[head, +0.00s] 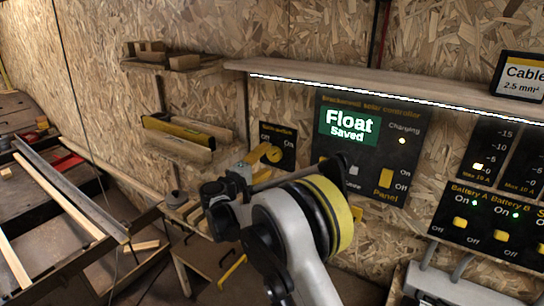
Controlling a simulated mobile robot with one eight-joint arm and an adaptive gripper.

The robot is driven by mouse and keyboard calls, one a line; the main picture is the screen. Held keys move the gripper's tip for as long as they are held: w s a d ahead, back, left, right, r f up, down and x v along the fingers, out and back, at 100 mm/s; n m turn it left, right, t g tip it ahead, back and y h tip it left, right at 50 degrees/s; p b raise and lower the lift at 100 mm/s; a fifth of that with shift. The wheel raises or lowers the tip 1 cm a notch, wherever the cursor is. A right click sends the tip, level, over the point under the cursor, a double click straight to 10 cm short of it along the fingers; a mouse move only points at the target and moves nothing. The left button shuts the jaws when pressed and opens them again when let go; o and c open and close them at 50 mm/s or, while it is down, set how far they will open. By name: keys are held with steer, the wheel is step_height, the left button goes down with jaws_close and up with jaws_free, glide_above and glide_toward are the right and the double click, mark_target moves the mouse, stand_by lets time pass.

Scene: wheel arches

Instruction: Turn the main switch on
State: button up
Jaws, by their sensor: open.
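The main switch (273,154) is a yellow rotary handle on a small black panel, on the chipboard wall left of the solar controller. Its yellow lever appears to extend left and down toward my gripper (247,170). My gripper is open, just in front of and below the switch. My arm and the gripper's own body hide part of the fingers, so I cannot tell whether they touch the lever. The small lettering around the switch is hard to read.
The solar controller (345,125) displays "Float Saved". Battery switches (500,232) are at the right. A long shelf (390,88) overhangs the panels. A small shelf with a yellow level (180,132) is at the left. A workbench with a metal rail (70,188) stands farther left.

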steer(key=v, duration=0.7)
steer(key=shift+s+a, duration=0.2)
steer(key=shift+s, duration=0.05)
steer(key=s+d+r+m+g+y, duration=0.25)
steer(key=s+d, duration=0.45)
steer(key=d, duration=0.4)
steer(key=s+d+r+m+g+y, duration=0.1)
steer(key=s+d+r+m+g, duration=0.25)
steer(key=s+d, duration=0.6)
steer(key=s+d+f+m+g+y, duration=0.1)
steer(key=s+d+f+m+y, duration=0.1)
steer(key=s, duration=1)
steer(key=s+d+f+m+y, duration=0.2)
steer(key=s+f+m+y, duration=0.1)
steer(key=s, duration=0.9)
step_height(320, 180, down, 2)
steer(key=shift+f+g+y, duration=0.1)
steer(key=shift+g+y, duration=0.3)
steer(key=shift+y, duration=0.25)
